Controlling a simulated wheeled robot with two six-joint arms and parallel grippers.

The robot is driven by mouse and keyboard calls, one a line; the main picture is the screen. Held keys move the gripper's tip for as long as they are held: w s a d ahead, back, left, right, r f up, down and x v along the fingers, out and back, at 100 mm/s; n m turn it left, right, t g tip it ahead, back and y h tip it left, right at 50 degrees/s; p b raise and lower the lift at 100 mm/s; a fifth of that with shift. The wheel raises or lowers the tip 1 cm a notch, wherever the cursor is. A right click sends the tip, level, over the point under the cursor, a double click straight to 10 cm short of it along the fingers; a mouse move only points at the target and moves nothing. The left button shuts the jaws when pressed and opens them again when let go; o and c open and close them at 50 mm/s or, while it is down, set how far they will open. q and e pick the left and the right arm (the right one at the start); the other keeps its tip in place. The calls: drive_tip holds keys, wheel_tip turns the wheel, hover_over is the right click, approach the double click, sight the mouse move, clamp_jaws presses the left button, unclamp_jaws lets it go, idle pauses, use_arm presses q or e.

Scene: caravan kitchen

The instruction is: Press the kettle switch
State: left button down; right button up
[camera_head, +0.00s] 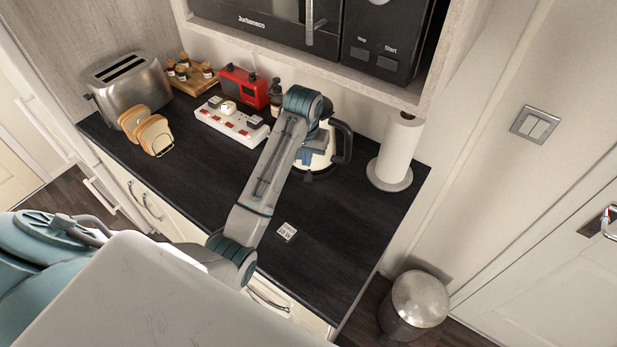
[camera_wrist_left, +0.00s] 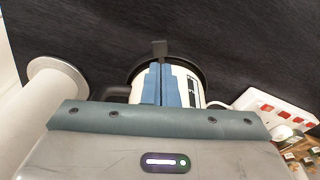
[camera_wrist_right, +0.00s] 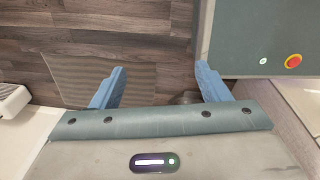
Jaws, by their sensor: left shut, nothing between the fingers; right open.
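The kettle (camera_head: 323,160), cream-white with a black handle (camera_head: 345,142), stands on the dark counter, partly hidden behind my left arm. In the left wrist view the kettle (camera_wrist_left: 190,78) is right beyond the fingers, with its dark base rim and a small dark tab (camera_wrist_left: 159,48), which looks like the switch, just past the fingertips. My left gripper (camera_head: 306,162) is shut and empty, its blue fingers (camera_wrist_left: 161,70) in front of the kettle body. I cannot tell whether they touch it. My right gripper (camera_wrist_right: 160,76) is open and empty above the floor, outside the head view.
A paper towel roll (camera_head: 399,150) stands right of the kettle. A white power strip (camera_head: 232,122), red radio (camera_head: 245,86), toaster (camera_head: 130,84) and bread rack (camera_head: 154,134) are to the left. The microwave shelf (camera_head: 300,62) overhangs the back. The counter's front (camera_head: 330,245) is mostly clear.

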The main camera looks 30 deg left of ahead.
use_arm(q)
drive_tip(key=f, duration=0.1)
hover_over(308, 180)
wheel_tip(308, 180, down, 4)
drive_tip(key=shift+s+f, duration=0.1)
drive_tip(key=shift+s, duration=0.05)
drive_tip(key=shift+f, duration=1)
use_arm(e)
drive_tip(key=shift+w, duration=0.75)
use_arm(q)
drive_tip(key=shift+f, duration=0.8)
drive_tip(key=shift+s+r, duration=0.25)
drive_tip(key=shift+s, duration=0.05)
drive_tip(key=shift+s+d+r, duration=0.15)
drive_tip(key=shift+s+r, duration=0.05)
drive_tip(key=shift+s, duration=0.4)
drive_tip(key=shift+s+d+r, duration=0.1)
drive_tip(key=shift+s+r, duration=0.1)
drive_tip(key=shift+s, duration=0.35)
use_arm(e)
drive_tip(key=shift+w+d, duration=0.1)
drive_tip(key=shift+w, duration=0.05)
